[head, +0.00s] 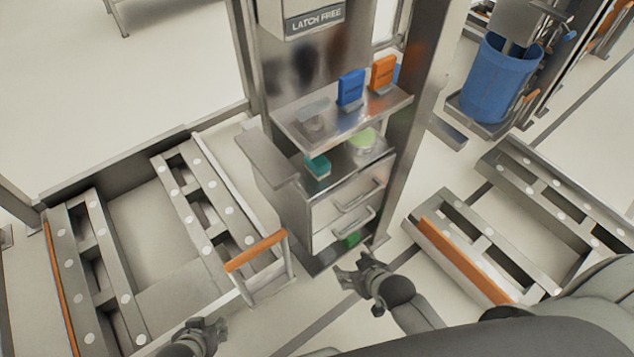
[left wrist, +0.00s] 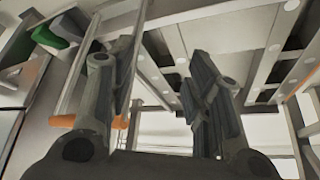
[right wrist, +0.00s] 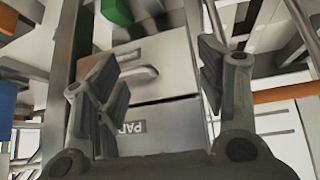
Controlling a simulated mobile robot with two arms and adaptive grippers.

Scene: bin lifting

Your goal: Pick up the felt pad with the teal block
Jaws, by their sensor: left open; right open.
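The felt pad with the teal block (head: 317,165) sits on the cabinet's lower shelf in the head view, left of a pale green round item (head: 362,140). Its top is teal and a thin grey edge shows below. My right gripper (head: 360,272) is open and empty, in front of and below the drawers, apart from the pad. Its open fingers also show in the right wrist view (right wrist: 160,90), before a drawer front lettered "PAD". My left gripper (head: 215,330) is at the bottom edge of the head view; its fingers are open and empty in the left wrist view (left wrist: 160,95).
A blue block (head: 351,88) and an orange block (head: 384,73) stand on the upper shelf (head: 290,122). A rack with an orange handle (head: 256,251) is at left, another rack (head: 470,225) at right. A blue bin (head: 500,80) stands behind.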

